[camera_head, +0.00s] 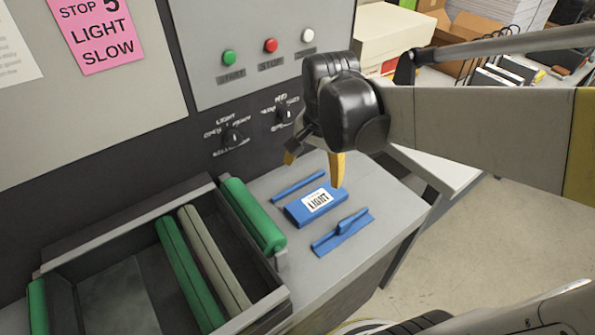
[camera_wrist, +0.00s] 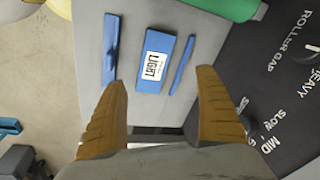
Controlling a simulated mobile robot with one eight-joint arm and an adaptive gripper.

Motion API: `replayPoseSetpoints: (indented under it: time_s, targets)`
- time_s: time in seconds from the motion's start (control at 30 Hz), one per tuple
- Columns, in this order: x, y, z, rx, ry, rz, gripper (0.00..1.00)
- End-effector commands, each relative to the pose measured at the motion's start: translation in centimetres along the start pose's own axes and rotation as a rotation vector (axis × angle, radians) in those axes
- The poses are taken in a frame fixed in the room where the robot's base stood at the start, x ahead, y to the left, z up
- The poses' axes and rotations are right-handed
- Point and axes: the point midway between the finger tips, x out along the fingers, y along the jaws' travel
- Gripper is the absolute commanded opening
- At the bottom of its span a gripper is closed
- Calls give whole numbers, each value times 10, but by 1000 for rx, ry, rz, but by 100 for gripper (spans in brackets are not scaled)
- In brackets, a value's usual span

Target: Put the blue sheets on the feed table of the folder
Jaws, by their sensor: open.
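A flat blue piece with a white LIGHT label (camera_head: 301,213) lies on a grey table (camera_head: 386,221) right of the green rollers. It also shows in the wrist view (camera_wrist: 153,82). I cannot tell whether it is a stack of sheets or a block. It lies between a thin blue strip (camera_head: 299,186) and a blue strip with a raised part (camera_head: 333,240), apart from both. My gripper (camera_head: 313,170) is open and empty above the far side of the table. In the wrist view its fingers (camera_wrist: 162,80) point toward the blue pieces.
Green rollers (camera_head: 253,214) and a pale roller (camera_head: 213,262) sit in a grey frame at left. A panel (camera_head: 258,50) with knobs and buttons rises behind the table. Boxes (camera_head: 401,38) stand at the back right. The floor (camera_head: 500,225) at right looks clear.

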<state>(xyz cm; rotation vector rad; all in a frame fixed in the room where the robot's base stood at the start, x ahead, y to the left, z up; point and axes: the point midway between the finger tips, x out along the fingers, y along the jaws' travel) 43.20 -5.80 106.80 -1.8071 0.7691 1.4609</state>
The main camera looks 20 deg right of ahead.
Motion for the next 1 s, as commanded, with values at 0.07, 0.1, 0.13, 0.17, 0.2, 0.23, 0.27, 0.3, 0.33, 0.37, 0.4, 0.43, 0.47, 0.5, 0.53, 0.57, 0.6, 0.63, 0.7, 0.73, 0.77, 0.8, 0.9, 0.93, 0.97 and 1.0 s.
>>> replayPoseSetpoints:
  time_s: [0.07,0.1,0.13,0.17,0.2,0.23,0.27,0.3,0.33,0.37,0.4,0.43,0.47,0.5,0.53,0.57,0.6,0.63,0.7,0.73,0.77,0.8,0.9,0.93,0.97,1.0]
  targets:
    - [-16,4,23,-194,61,-64,83]
    - [-22,6,32,-295,98,-95,83]
    - [-26,7,39,-369,126,-115,83]
    - [-29,8,46,-440,154,-134,83]
    - [-33,10,53,-527,191,-155,83]
    - [-35,11,59,-588,218,-169,83]
    - [-37,12,64,-645,244,-181,83]
    - [-38,14,69,-710,275,-194,83]
    - [-39,14,72,-753,297,-202,83]
    - [-40,15,76,-791,315,-208,83]
    - [-41,16,79,-834,337,-214,83]
    - [-41,17,81,-858,349,-217,83]
    - [-42,17,82,-878,361,-220,83]
    - [-42,17,83,-898,371,-222,83]
    - [-42,17,84,-907,375,-224,83]
    - [-42,17,84,-913,379,-224,83]
    - [-42,17,84,-917,381,-225,83]
    - [-42,17,84,-918,382,-225,83]
    - [-42,17,84,-917,381,-224,83]
    - [-42,17,84,-917,381,-224,83]
    - [-42,17,84,-916,380,-224,83]
    - [-42,17,84,-916,380,-224,83]
    - [-42,17,84,-915,380,-224,83]
    - [-42,17,84,-915,380,-224,83]
    - [-42,17,84,-915,379,-224,83]
    - [-42,17,84,-915,379,-224,83]
